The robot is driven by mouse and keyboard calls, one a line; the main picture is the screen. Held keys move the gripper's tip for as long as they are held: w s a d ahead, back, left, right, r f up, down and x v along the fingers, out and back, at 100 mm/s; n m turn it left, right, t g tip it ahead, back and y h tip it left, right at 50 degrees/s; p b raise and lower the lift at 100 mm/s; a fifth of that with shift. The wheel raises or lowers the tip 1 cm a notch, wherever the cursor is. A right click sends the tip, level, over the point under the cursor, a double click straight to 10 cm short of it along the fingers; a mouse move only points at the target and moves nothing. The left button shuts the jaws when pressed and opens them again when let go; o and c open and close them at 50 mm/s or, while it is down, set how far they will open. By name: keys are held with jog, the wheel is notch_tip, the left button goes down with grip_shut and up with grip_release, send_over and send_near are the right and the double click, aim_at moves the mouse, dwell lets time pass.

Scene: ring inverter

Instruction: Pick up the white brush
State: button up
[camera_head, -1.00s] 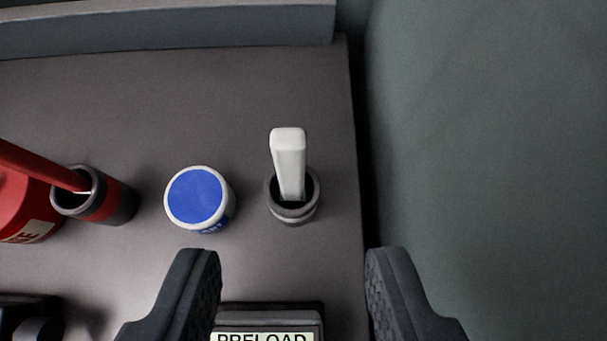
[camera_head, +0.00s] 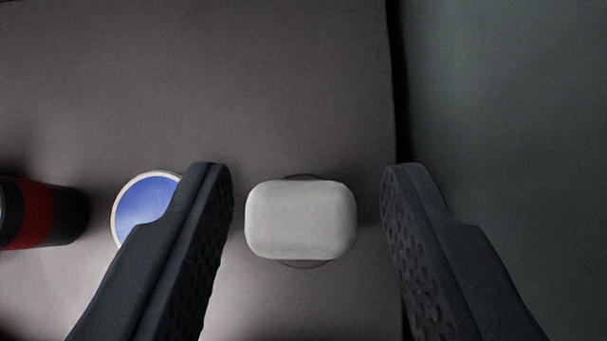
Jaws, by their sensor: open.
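The white brush (camera_head: 301,219) is seen end-on from above, its rounded pale handle end facing the camera. It stands in a round dark holder, of which only a thin rim shows behind the handle. My gripper (camera_head: 307,172) is open, with one dark finger left of the handle and one right of it. A gap shows on both sides, wider on the right, and neither finger appears to touch the brush. The brush's lower part is hidden under its handle end.
A white jar with a blue lid (camera_head: 146,207) stands just left of the left finger, which partly covers it. A red and black cylinder (camera_head: 40,214) is at the far left. The grey table's (camera_head: 200,80) right edge runs close by the right finger. The surface beyond is clear.

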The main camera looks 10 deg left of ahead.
jog(key=shift+x, duration=1.7)
jog(key=shift+s, duration=0.1)
grip_shut()
jog(key=shift+r, duration=0.15)
notch_tip(320, 180, up, 10)
jog(key=p, duration=0.1)
